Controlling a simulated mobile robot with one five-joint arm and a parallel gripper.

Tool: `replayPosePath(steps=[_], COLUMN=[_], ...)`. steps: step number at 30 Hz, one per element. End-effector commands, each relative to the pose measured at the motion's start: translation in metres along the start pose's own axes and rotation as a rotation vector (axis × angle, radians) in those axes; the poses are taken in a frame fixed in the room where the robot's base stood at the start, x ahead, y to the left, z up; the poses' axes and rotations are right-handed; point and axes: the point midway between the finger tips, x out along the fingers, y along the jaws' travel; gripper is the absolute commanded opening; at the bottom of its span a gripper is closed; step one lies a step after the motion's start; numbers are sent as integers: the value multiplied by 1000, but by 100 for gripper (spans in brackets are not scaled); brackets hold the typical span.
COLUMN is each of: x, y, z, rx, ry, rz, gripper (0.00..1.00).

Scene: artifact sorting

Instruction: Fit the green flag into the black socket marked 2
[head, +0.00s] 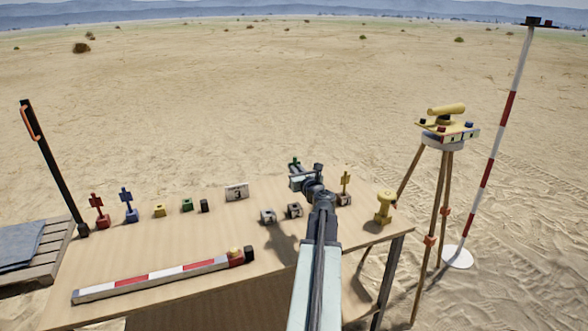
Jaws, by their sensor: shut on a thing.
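A small black block (204,206) stands on the table to the left of the gripper, beside a green block (187,204). Two grey blocks with dark openings, one at left (267,216) and one at right (294,210), stand nearer to the gripper. No mark 2 is readable on any block.
A red flag (98,210), a blue flag (128,205) and a yellow block (159,210) stand at left. A yellow flag (345,180) and a yellow object (384,207) stand at right. A red-white bar (165,273) lies in front.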

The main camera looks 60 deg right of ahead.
Motion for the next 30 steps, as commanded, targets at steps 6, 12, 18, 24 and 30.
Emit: replayPosePath(steps=[6, 12, 18, 24, 30], x=[0, 0, 0, 0, 0], y=[0, 1, 1, 1, 1], z=[-25, -47, -55, -54, -54], rx=[0, 0, 0, 0, 0], ry=[0, 0, 0, 0, 0], rz=[0, 1, 1, 1, 1], gripper=[0, 0, 0, 0, 0])
